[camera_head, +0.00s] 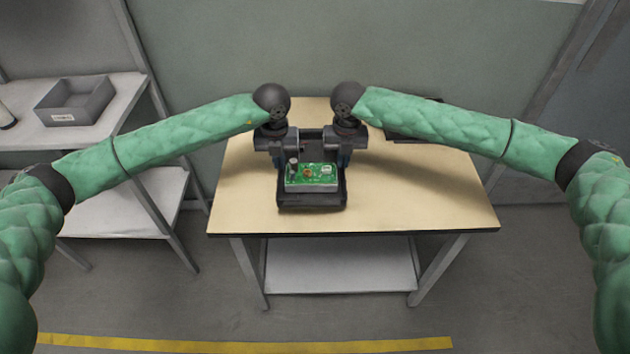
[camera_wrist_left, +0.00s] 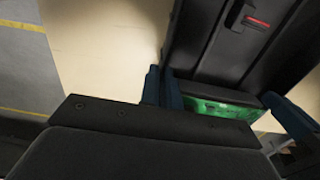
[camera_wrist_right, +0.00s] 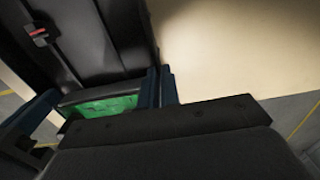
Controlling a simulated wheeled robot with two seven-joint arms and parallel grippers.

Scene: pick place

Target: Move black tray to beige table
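The black tray (camera_head: 312,206) is over the front middle of the beige table (camera_head: 440,205); I cannot tell whether its base touches the top. A green circuit board (camera_head: 318,172) on a pale block lies in it. My left gripper (camera_head: 275,160) and right gripper (camera_head: 346,160) are at the tray's two sides. In the left wrist view, the blue fingers (camera_wrist_left: 162,86) are close together with the tray's side wall between them. The right wrist view shows the same at its fingers (camera_wrist_right: 157,86). The grippers and arms hide parts of the tray's sides and back.
Another dark object (camera_head: 432,99) is at the table's back right, mostly behind my right arm. A grey shelf unit (camera_head: 105,137) on the left carries a grey bin (camera_head: 75,103). The table's front right and left areas are clear.

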